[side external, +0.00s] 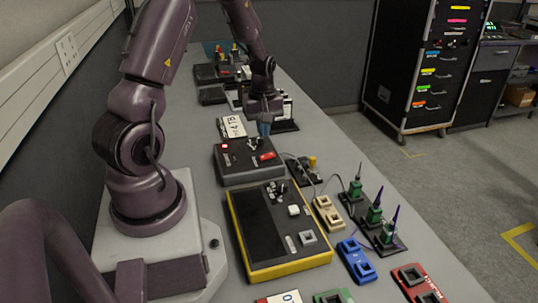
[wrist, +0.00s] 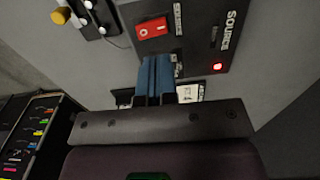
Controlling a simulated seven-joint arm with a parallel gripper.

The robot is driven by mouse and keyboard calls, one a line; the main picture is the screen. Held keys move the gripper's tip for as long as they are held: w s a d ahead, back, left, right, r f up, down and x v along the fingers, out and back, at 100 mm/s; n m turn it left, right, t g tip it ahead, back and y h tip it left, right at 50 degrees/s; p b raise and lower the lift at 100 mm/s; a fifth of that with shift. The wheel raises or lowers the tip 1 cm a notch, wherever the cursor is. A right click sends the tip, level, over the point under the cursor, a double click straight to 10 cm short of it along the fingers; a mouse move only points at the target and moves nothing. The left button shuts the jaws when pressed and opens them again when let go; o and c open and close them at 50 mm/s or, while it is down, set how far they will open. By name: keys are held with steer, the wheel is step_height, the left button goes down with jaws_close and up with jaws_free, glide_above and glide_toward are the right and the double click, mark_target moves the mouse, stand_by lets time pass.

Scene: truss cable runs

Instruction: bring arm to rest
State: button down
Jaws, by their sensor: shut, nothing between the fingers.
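My gripper (side external: 264,129) is shut and empty, with its blue fingertips together. It hangs over the far edge of the dark source box (side external: 236,172); I cannot tell whether the fingertips touch it. In the wrist view my gripper's blue fingers (wrist: 157,76) point toward the box (wrist: 197,32), beside its red rocker switch (wrist: 153,28). The switch also shows in the side view (side external: 267,156). A small red lamp (wrist: 217,66) on the box is lit. My fingers partly hide a black socket area on the box's edge.
A yellow-edged black panel (side external: 262,232) lies in front of the source box. Green connectors (side external: 374,214) with cables stand on the right, near tan (side external: 328,214), blue (side external: 357,260) and red (side external: 417,283) blocks. White cards and dark boxes lie behind. A black drawer rack (side external: 412,65) stands off the bench.

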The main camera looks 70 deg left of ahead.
stand_by(0.4)
steer(key=shift+m, duration=0.3)
steer(key=s+d+r+m+t, duration=0.2)
steer(key=s+d+r+m, duration=0.2)
steer(key=d+r+m, duration=0.4)
steer(key=s+d+r+m+t, duration=0.3)
steer(key=d+r+m, duration=0.6)
steer(key=d+r, duration=0.6)
steer(key=shift+s+d+t, duration=0.3)
steer(key=shift+s+d, duration=0.05)
steer(key=shift+d, duration=0.9)
